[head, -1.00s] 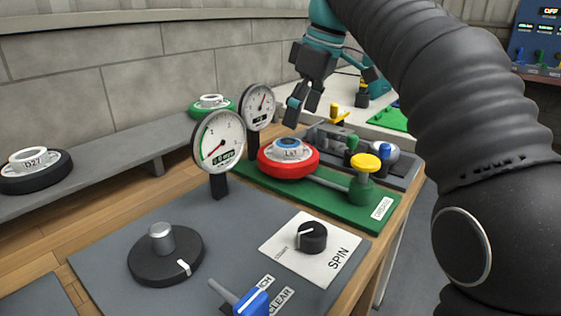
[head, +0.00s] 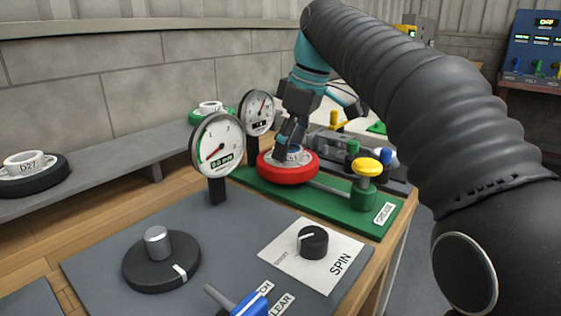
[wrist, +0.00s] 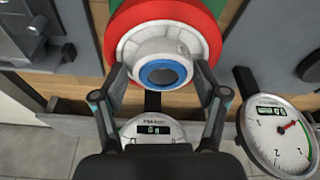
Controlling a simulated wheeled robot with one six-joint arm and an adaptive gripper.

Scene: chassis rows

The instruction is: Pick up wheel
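The red wheel (head: 288,174) with its white hub lies flat at the far end of the green plate (head: 318,200). In the wrist view the wheel (wrist: 160,12) is at the top, its hub (wrist: 163,72) with a blue centre facing the camera. My gripper (head: 285,143) is down at the hub from above. In the wrist view my gripper (wrist: 160,78) has its fingers spread, one on each side of the hub. A small gap seems to show; contact cannot be told. My gripper hides part of the hub in the head view.
Two gauges (head: 216,146) (head: 257,112) stand left of the wheel. A yellow-topped green post (head: 366,178) is to its right. A black wheel (head: 33,177) and a green wheel (head: 209,112) sit on the grey shelf (head: 95,186). A SPIN knob (head: 312,242) is nearer.

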